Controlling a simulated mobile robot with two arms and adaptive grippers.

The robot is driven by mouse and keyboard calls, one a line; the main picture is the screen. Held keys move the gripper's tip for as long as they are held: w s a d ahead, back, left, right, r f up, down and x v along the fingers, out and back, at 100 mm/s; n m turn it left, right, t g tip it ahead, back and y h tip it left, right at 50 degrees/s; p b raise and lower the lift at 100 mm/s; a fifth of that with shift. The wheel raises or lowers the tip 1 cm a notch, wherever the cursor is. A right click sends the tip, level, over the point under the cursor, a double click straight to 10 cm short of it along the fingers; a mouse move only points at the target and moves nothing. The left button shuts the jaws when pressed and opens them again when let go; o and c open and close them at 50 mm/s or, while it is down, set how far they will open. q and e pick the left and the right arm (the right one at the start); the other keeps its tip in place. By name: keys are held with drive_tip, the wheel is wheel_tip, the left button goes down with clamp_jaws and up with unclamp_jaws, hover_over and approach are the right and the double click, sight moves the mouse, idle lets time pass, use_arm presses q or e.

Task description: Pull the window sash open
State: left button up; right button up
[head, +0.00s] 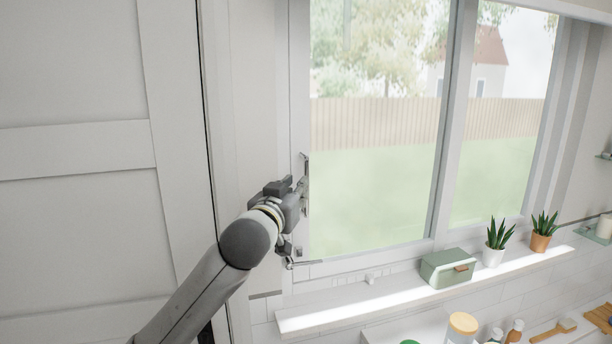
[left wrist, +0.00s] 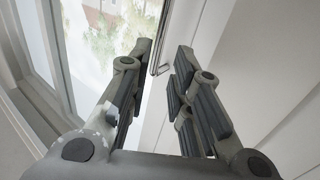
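The window sash (head: 375,250) is a white frame with a large glass pane, seen at the centre of the head view. A slim metal handle (head: 305,163) sits on its left stile, partly hidden by my gripper. My left gripper (head: 300,192) is in front of the handle, at the sash's left edge. In the left wrist view my left gripper (left wrist: 164,50) has its two fingers apart with nothing held between them. The handle (left wrist: 160,69) shows in the gap between the fingers; I cannot tell whether they touch it. My right gripper is not in view.
A white sill (head: 330,312) below the window holds a green box (head: 447,268) and two potted plants (head: 497,242), (head: 543,231). A metal stay (head: 305,263) lies at the sash's bottom left. A white panelled door (head: 75,220) fills the left.

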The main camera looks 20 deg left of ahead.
use_arm(q)
drive_tip(key=shift+w+p, duration=1.9)
drive_tip(key=shift+w, duration=2.55)
clamp_jaws()
